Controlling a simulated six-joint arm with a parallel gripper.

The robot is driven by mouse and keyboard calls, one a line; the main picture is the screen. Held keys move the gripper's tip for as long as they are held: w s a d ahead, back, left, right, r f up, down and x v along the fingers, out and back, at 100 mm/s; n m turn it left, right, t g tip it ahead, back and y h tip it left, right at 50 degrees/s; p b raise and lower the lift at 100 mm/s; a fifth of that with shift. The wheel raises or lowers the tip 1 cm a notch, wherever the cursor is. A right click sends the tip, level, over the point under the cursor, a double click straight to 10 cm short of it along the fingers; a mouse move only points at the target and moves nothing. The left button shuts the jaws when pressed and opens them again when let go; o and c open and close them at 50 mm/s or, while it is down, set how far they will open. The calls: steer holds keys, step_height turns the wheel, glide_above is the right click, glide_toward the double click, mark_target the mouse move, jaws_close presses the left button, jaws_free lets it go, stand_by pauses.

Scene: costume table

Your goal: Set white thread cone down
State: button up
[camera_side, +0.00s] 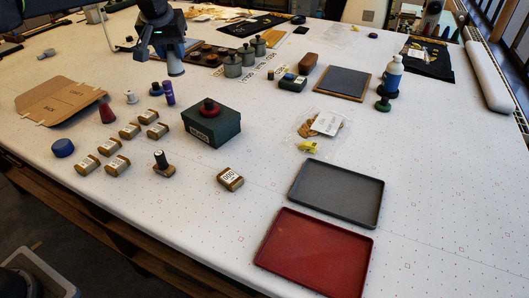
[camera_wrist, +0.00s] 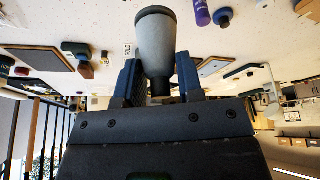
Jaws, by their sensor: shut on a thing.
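My gripper (camera_side: 172,48) is shut on a pale grey-white cone, which I take to be the white thread cone (camera_side: 175,67). In the wrist view the cone (camera_wrist: 156,45) sits between the two blue finger pads (camera_wrist: 158,80), its narrow dark end toward the gripper and its wide dark-rimmed end away. In the side view the cone hangs below the gripper at the upper left, wide end down. I cannot tell how far its base is from the table.
A purple bottle (camera_side: 168,93), a small white piece (camera_side: 130,97) and a maroon cone (camera_side: 107,113) stand nearer the front. Grey weights (camera_side: 232,66) stand to the right. A dark green box (camera_side: 211,127) and labelled blocks (camera_side: 130,130) are farther forward.

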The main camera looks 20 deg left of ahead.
steer(key=s+d+m+h, duration=0.1)
steer(key=s+d+m, duration=0.3)
steer(key=d, duration=1.1)
steer(key=shift+w+d+f, duration=0.15)
steer(key=shift+d+f, duration=1.75)
steer(key=shift+f, duration=0.8)
steer(key=shift+w+d+f, duration=0.1)
steer(key=shift+d+f, duration=1.75)
steer(key=shift+f, duration=0.9)
steer(key=shift+w+d+f, duration=0.15)
steer(key=shift+d+f, duration=1.75)
steer(key=shift+f, duration=0.8)
steer(key=o, duration=0.9)
steer(key=shift+f, duration=0.1)
steer(key=v, duration=1.2)
steer(key=shift+s+a, duration=0.1)
steer(key=shift+s, duration=0.05)
